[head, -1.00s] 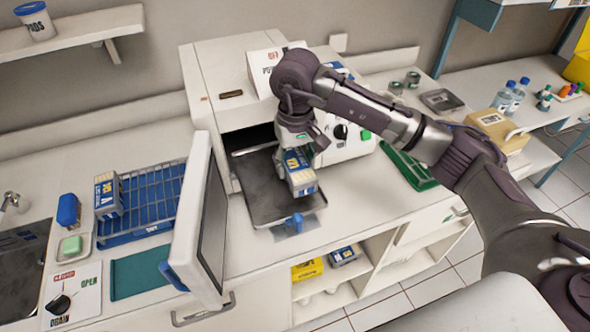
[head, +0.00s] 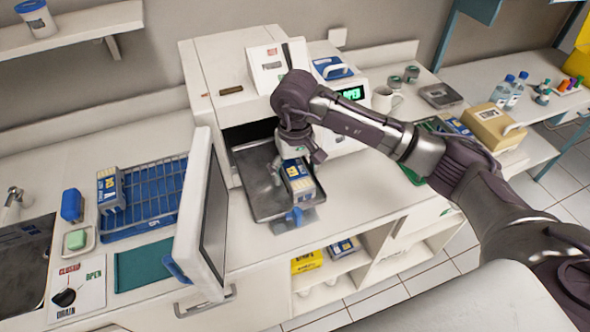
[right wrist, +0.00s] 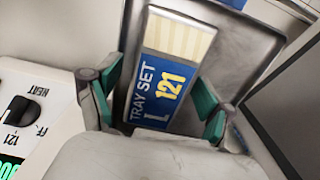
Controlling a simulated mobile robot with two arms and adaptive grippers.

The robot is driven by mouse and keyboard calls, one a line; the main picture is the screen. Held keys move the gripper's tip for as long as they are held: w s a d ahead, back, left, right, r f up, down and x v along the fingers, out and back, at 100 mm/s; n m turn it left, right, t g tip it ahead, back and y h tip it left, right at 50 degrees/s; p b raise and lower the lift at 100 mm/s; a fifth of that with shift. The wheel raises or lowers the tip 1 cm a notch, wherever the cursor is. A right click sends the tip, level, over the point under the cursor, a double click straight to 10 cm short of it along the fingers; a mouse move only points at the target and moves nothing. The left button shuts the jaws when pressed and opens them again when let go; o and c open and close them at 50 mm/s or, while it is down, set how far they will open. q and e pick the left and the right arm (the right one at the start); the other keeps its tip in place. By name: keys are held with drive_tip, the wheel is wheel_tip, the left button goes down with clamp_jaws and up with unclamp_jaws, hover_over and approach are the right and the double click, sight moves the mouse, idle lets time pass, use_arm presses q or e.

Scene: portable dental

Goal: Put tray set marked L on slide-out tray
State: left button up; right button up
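The tray set marked L (head: 299,188), a blue and grey box, rests on the right part of the dark metal slide-out tray (head: 260,185). In the right wrist view its label on the tray set (right wrist: 158,85) reads TRAY SET L 121, and the metal tray (right wrist: 247,50) shows behind it. My right gripper (head: 303,160) is just above and behind the box. In the right wrist view the green-padded fingers of this gripper (right wrist: 160,95) are spread on either side of the box, with gaps. My left gripper is out of view.
The slide-out tray extends from the open white sterilizer (head: 205,85), whose door (head: 198,215) stands open at left.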

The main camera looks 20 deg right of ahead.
sight(295, 169)
drive_tip(key=shift+r, duration=0.1)
drive_tip(key=shift+r+p, duration=0.2)
drive_tip(key=shift+p, duration=0.2)
wheel_tip(295, 169, up, 12)
drive_tip(key=b, duration=0.4)
drive_tip(key=shift+f, duration=0.15)
drive_tip(key=shift+s, duration=0.1)
